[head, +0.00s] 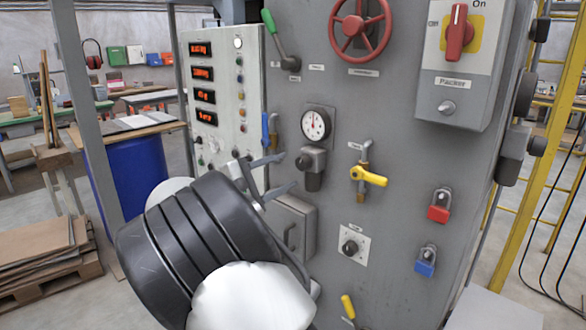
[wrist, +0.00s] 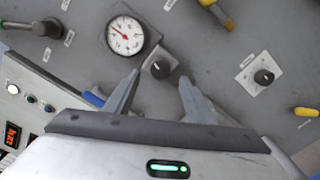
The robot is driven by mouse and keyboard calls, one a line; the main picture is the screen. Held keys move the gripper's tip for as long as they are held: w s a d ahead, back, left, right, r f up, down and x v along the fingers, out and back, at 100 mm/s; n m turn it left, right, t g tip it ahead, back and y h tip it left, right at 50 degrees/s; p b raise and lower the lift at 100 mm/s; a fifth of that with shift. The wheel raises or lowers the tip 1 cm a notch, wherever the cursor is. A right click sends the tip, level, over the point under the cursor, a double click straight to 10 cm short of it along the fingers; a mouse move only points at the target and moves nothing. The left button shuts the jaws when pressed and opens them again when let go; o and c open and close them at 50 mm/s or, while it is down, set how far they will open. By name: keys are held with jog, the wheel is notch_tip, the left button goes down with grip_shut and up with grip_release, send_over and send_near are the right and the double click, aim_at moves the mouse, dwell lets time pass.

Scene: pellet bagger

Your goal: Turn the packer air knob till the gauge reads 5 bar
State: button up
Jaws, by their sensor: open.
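A round white gauge (head: 315,123) with a red needle is on the grey machine panel, and it also shows in the wrist view (wrist: 125,35). Its needle points nearly straight up in the head view; its numbers are too small to read. A dark round knob (head: 304,162) on a regulator body sits just below it, likely the packer air knob. In the wrist view this knob (wrist: 160,68) lies between the fingertips. My gripper (head: 282,174) is open, its fingers pointing at the panel on either side of the knob. I cannot tell whether they touch it.
A yellow valve handle (head: 369,176) is right of the regulator. Another black knob on a white plate (head: 352,246) is below. A blue handle (head: 265,130) is close left of my fingers. Red (head: 438,213) and blue (head: 426,267) padlocks hang at right.

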jog(key=v, duration=1.2)
jog(key=s+d+r+m+g+y+p, duration=0.1)
jog(key=s+d+m+g+p, duration=0.15)
jog(key=d, duration=0.65)
jog(key=s+d+r+m+g+y+p, duration=0.15)
jog(key=d+g, duration=0.25)
jog(key=d, duration=0.4)
jog(key=s+d+m+g+y+p, duration=0.1)
jog(key=s+d+m+g, duration=0.2)
jog(key=d, duration=0.6)
jog(key=s+d+r+m+y+p, duration=0.2)
jog(key=s+m+y+p, duration=0.1)
jog(key=s, duration=0.7)
jog(key=s+d+r+m+y+p, duration=0.3)
jog(key=s+m, duration=0.3)
jog(key=s, duration=0.4)
jog(key=shift+s+r+t+y+p, duration=0.25)
jog(key=shift+s+t+y+p, duration=0.2)
jog(key=shift+y, duration=0.3)
